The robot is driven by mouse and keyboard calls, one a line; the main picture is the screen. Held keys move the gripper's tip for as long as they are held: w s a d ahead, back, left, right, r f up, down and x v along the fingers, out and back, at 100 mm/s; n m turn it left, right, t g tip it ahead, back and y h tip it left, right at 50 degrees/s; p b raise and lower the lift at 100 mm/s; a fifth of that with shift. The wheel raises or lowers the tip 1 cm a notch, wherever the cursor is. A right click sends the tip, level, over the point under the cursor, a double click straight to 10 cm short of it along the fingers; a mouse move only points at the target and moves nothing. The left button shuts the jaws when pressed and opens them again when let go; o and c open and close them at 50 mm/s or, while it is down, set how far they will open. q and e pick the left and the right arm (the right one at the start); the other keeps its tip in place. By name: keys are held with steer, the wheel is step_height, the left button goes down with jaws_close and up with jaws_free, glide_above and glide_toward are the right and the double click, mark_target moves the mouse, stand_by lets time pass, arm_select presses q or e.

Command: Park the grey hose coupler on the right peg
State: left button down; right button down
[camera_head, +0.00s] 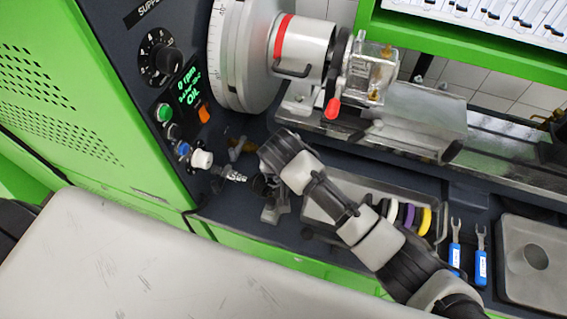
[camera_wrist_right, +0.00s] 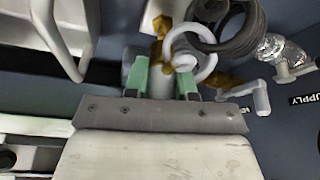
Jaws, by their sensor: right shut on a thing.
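My right gripper (camera_wrist_right: 163,84) shows in the wrist view with its two green fingers on either side of a grey cylindrical piece, which looks like the grey hose coupler (camera_wrist_right: 160,85). The fingers are shut on it. A brass fitting (camera_wrist_right: 160,48) and a pale ring (camera_wrist_right: 190,52) lie just beyond it. In the head view my right gripper (camera_head: 270,203) is beside the green cabinet's lower right edge; my own arm hides the coupler there. I cannot make out the right peg in either view. My left gripper is not in view.
A silver fitting (camera_head: 232,174) sticks out of the panel close to my right gripper; it also shows in the wrist view (camera_wrist_right: 280,50). A dark hose loop (camera_wrist_right: 232,30) is near the fingers. A tray (camera_head: 375,205) with coloured rings and blue-handled tools (camera_head: 455,245) lie right.

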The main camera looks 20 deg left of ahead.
steer(key=shift+p, duration=0.3)
stand_by(0.5)
steer(key=shift+f, duration=1.2)
stand_by(0.9)
steer(key=shift+c, duration=2.3)
jaws_free()
